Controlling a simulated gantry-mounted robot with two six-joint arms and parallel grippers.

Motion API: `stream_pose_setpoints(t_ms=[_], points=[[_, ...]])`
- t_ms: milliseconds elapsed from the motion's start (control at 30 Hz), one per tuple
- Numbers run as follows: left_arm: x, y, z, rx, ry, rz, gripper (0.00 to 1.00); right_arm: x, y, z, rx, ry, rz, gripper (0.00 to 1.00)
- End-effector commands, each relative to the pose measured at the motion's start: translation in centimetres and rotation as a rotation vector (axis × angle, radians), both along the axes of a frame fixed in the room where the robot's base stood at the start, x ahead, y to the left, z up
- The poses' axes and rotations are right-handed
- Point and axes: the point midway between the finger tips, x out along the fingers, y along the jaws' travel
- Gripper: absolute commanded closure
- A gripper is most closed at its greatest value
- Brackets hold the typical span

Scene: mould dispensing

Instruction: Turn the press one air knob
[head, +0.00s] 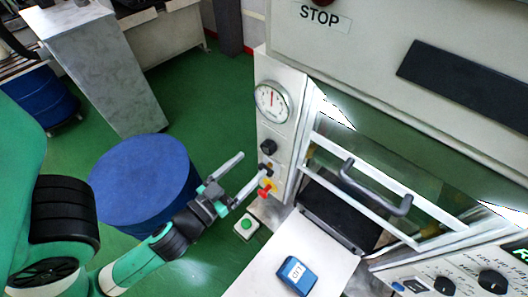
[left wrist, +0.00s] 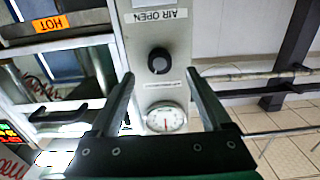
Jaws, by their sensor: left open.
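The press's narrow grey side panel carries a black round air knob (head: 268,147) below a white dial gauge (head: 271,102) in the head view. In the left wrist view the knob (left wrist: 159,61) sits under an "AIR OPEN" label (left wrist: 156,16), with the gauge (left wrist: 165,118) nearer my gripper. My left gripper (head: 252,168) is open and empty in front of the panel. In the left wrist view its fingertips (left wrist: 160,75) lie to either side of the knob's line, and the knob appears just past them, apart from both. My right gripper is not in view.
A smaller black knob (head: 266,170) and a red-and-yellow fitting (head: 266,188) sit lower on the panel, close to the fingers. A grey door handle (head: 375,185) spans the press front.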

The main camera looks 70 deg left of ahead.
Motion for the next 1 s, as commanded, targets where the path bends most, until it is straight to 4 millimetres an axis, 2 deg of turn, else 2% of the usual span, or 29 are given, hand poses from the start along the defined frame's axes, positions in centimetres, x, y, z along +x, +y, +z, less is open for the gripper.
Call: stream_pose_setpoints(t_ms=[67,100,133,200,333,467,700,767,1000], points=[[0.7,0.6,0.1,0.003,-0.010,0.002,0.18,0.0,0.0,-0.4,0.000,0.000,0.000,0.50],[1.1,0.8,0.4,0.006,-0.012,0.001,0.18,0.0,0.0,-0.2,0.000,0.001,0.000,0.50],[1.9,1.2,0.9,0.006,-0.009,0.001,0.18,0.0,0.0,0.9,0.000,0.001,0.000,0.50],[3.2,2.1,0.9,0.006,-0.008,0.001,0.18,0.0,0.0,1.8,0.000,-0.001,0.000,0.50],[5.0,3.0,0.6,0.005,-0.006,-0.003,0.18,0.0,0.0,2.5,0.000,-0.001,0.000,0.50],[5.8,3.4,0.3,0.005,-0.005,-0.004,0.18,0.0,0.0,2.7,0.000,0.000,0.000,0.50],[5.9,3.5,0.2,0.006,-0.004,-0.005,0.18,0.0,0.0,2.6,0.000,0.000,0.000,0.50],[5.9,3.4,0.2,0.006,-0.004,-0.005,0.26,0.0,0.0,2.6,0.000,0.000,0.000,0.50],[5.8,3.4,0.2,0.006,-0.004,-0.005,0.69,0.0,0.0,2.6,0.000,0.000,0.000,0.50]])
